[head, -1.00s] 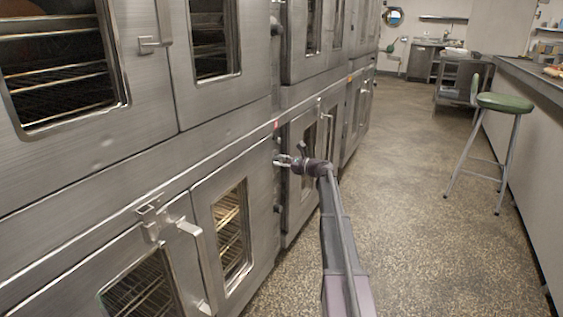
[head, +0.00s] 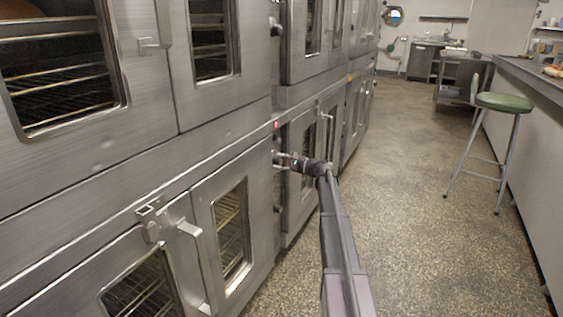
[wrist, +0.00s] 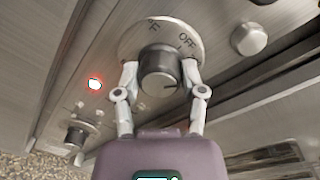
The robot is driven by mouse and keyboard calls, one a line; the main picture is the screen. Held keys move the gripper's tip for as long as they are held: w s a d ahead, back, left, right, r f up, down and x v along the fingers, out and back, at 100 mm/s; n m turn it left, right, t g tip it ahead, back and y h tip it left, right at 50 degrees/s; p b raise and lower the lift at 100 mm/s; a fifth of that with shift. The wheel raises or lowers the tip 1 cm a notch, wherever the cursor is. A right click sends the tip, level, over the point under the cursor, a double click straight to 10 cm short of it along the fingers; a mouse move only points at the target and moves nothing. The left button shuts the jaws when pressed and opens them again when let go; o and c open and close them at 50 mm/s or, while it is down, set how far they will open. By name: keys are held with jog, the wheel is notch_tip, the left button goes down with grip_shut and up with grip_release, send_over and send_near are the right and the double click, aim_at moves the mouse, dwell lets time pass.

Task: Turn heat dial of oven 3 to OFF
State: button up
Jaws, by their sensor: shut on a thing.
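The heat dial (wrist: 160,72) is a dark grey round knob on a silver plate marked "°F" and "OFF" in the wrist view. A thin line on the knob's face points to the right in that view, not at the word OFF. My gripper (wrist: 162,78) has its two pale fingers shut on the dial's left and right sides. In the head view my gripper (head: 282,159) reaches the side panel of the lower oven (head: 231,228), and the dial itself is too small to make out there.
A red lamp (wrist: 95,83) glows on the panel, with a smaller knob (wrist: 77,135) below it. A round metal knob (wrist: 248,39) sits right of the dial. A green stool (head: 504,103) stands across the clear aisle floor (head: 410,200).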

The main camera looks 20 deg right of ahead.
jog(key=n, duration=0.6)
jog(key=shift+w, duration=0.2)
jog(key=shift+n, duration=0.3)
jog(key=o, duration=1.1)
jog(key=shift+o, duration=0.2)
jog(key=shift+s, duration=0.1)
jog(key=shift+s+f, duration=0.1)
